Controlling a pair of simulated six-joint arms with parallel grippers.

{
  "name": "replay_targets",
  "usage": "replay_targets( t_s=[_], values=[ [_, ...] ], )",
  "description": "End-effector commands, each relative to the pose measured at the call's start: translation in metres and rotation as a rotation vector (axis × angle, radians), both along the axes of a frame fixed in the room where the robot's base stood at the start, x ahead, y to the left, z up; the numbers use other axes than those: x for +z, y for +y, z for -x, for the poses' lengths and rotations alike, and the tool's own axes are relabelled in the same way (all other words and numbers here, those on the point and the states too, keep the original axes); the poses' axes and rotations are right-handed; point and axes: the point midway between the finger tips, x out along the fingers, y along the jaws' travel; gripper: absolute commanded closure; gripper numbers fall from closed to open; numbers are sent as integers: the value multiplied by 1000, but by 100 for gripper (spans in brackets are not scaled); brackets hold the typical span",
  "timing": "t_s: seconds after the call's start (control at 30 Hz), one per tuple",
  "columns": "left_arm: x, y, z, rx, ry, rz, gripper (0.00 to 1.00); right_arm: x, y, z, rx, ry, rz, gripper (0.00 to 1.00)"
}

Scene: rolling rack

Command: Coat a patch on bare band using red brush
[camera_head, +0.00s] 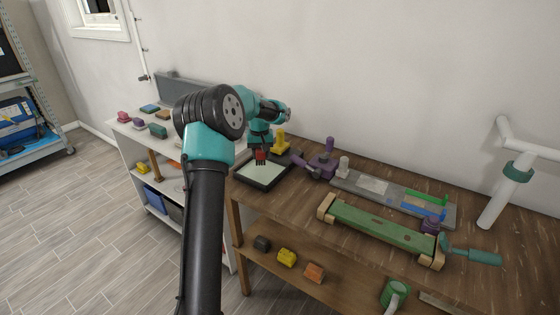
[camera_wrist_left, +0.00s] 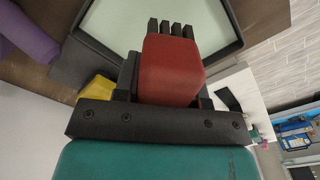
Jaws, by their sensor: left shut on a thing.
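My left gripper (camera_head: 260,146) is shut on the red brush (camera_head: 260,155) above the black-rimmed tray (camera_head: 242,178) with a pale inside. In the left wrist view the red brush (camera_wrist_left: 170,72) is a rounded block with dark prongs at its far end, and the tray (camera_wrist_left: 235,35) lies beyond it. I cannot tell whether the prongs touch the tray. A grey board (camera_head: 408,202) lies to the right, with a pale patch, a green strip and a blue strip on it. I cannot tell which part is the bare band. My right gripper is not in view.
A yellow piece (camera_head: 280,139) and a purple tool (camera_head: 324,162) stand close to the gripper. A green bar with wooden ends (camera_head: 382,223) lies in front of the board. A teal-handled tool (camera_head: 472,256) and a white pipe (camera_head: 500,188) are at the right.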

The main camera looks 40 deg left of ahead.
Motion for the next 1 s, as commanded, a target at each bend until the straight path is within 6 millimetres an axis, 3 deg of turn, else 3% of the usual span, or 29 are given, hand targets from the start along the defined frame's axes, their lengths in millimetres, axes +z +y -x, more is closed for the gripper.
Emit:
replay_targets(
  t_s=[0.53, 1.0],
  values=[
    [-5, 2, 1, 6, 1, 0, 81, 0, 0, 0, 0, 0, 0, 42],
    [-43, 2, 1, 5, 1, 0, 81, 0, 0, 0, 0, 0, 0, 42]
  ],
)
